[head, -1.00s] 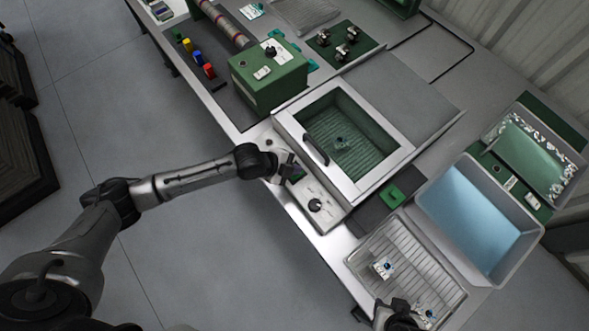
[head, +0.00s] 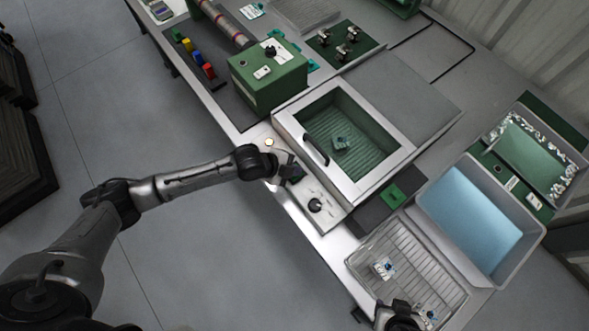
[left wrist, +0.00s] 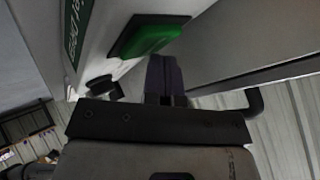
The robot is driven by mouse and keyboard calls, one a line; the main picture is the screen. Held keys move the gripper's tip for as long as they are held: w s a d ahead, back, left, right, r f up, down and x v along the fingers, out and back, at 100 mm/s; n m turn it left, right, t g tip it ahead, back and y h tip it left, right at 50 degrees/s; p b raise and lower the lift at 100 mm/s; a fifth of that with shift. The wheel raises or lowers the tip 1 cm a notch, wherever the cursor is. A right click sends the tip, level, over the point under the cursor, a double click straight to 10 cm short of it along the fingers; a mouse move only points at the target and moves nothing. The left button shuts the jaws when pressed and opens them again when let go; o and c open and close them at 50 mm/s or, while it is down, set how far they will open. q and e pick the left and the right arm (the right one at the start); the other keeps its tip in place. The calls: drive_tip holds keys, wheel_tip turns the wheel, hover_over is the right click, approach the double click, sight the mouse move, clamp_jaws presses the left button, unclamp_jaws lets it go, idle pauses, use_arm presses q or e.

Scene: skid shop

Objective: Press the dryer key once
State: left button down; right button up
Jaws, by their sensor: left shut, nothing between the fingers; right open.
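The dryer (head: 362,181) is a pale box with a glass window, a dark handle and a sloped front panel. The green dryer key (left wrist: 146,36) shows in the left wrist view, in a dark frame on that panel; in the head view my gripper mostly hides it. My left gripper (head: 291,172) is at the panel, shut and empty. Its fingers (left wrist: 164,75) are close by the key; I cannot tell whether they touch it. A small lamp (head: 269,142) on the panel glows. My right gripper (head: 399,318) is open at the bottom edge, over the rack.
A black knob (head: 315,205) is on the panel near my left gripper. A wire rack tray (head: 361,258) with small parts and a tub of blue liquid (head: 427,196) stand right of the dryer. A green box (head: 262,85) stands left of it.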

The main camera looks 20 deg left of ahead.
use_arm(q)
drive_tip(key=shift+r, duration=0.1)
drive_tip(key=shift+r+p, duration=0.75)
drive_tip(key=shift+p, duration=0.1)
drive_tip(key=shift+r+p, duration=0.4)
drive_tip(key=shift+r, duration=0.05)
wheel_tip(320, 180, up, 4)
drive_tip(key=p, duration=0.3)
drive_tip(key=shift+r+p, duration=0.1)
drive_tip(key=shift+p, duration=0.3)
